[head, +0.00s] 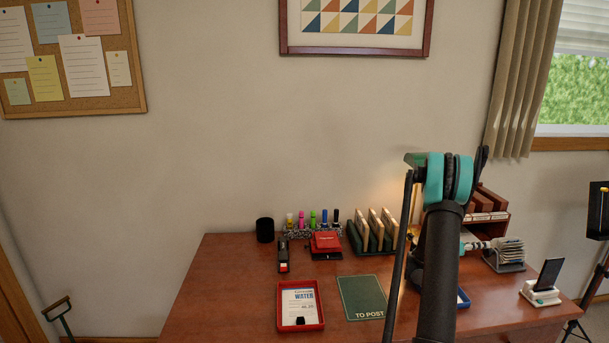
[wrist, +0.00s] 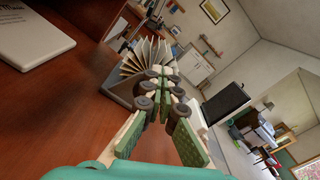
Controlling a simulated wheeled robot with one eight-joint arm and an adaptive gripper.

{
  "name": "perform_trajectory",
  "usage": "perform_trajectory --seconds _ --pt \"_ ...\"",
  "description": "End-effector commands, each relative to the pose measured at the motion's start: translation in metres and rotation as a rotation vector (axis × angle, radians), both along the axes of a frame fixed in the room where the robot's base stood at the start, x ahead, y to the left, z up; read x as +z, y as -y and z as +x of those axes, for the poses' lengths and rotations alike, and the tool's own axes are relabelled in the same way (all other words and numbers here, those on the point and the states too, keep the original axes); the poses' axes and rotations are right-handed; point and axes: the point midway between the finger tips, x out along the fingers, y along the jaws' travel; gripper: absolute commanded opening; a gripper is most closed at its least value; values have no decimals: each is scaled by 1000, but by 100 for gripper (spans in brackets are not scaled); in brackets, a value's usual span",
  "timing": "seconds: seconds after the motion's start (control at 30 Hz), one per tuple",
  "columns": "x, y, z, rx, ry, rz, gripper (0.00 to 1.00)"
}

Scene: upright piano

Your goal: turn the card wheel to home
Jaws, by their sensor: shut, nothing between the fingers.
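The card wheel (head: 508,250) stands at the right of the desk, a fan of pale cards on a dark base. In the wrist view the card wheel (wrist: 150,54) is just beyond my fingers, with its cards spread. My gripper (head: 484,244) is at the wheel's left side in the head view. In the wrist view my gripper (wrist: 163,80) is shut and empty, its tips overlapping the lower cards. I cannot tell if they touch. The writing on the cards is too small to read, and part of the base is hidden by my fingers.
A phone on a white stand (head: 543,292) is right of the wheel. A wooden letter rack (head: 490,208) stands behind. Bare desk lies before the wheel.

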Motion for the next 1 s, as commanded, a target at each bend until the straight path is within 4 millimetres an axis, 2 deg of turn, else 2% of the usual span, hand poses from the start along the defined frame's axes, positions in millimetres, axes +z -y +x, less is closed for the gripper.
perform_trajectory --seconds 1.0 --pt "-13 -1 19 -1 1 2 0"
